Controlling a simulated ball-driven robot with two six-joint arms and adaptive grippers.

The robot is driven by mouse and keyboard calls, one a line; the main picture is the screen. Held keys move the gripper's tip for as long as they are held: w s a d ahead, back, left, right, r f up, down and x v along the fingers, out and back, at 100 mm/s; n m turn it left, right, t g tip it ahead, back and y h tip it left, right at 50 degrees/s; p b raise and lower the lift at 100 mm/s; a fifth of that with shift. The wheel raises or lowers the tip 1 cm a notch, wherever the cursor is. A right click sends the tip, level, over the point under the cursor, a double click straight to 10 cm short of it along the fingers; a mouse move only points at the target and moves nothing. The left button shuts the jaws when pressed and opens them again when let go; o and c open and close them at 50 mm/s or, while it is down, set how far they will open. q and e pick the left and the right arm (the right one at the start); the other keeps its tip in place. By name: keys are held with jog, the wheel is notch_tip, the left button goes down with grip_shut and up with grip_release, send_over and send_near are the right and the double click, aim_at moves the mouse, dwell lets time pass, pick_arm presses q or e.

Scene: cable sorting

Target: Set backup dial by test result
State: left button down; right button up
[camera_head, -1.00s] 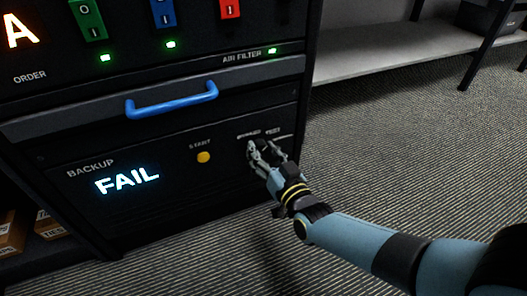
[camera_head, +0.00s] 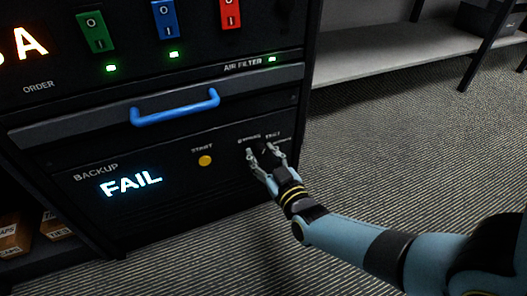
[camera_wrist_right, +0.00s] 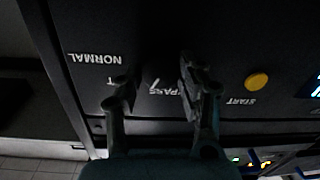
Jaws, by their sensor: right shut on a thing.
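The backup panel's screen (camera_head: 131,184) reads FAIL in glowing white-blue letters. The backup dial (camera_head: 264,148) is a small dark knob on the right of this panel, partly hidden by my gripper. My right gripper (camera_head: 263,156) is shut on the dial, one finger on each side. In the right wrist view the fingers (camera_wrist_right: 155,90) stand around the dial, and a short white pointer line (camera_wrist_right: 154,84) shows between them. My left gripper is not in view.
A yellow START button (camera_head: 204,160) sits left of the dial. Above are a drawer with a blue handle (camera_head: 175,107) and green, blue and red switches with green lamps. Cardboard boxes (camera_head: 14,236) lie low at left. Open carpet and a grey shelf (camera_head: 400,45) are at right.

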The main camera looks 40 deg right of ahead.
jog(key=n+p, duration=0.1)
jog(key=n, duration=0.1)
jog(key=shift+r+n, duration=0.1)
jog(key=shift+n, duration=0.2)
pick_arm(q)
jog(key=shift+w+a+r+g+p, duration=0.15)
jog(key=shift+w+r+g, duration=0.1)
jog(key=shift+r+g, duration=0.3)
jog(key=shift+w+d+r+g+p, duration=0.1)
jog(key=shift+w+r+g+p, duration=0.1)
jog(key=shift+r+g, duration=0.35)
pick_arm(e)
jog(key=shift+a+n, duration=0.1)
jog(key=shift+n, duration=1)
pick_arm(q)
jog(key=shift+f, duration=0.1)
pick_arm(e)
jog(key=shift+g, duration=0.3)
jog(key=o, duration=1.2)
jog(key=shift+c, duration=0.2)
jog(key=s+a, duration=0.2)
jog(key=s, duration=0.9)
jog(key=shift+s+a, duration=0.15)
jog(key=shift+s, duration=0.25)
jog(key=shift+r, duration=0.1)
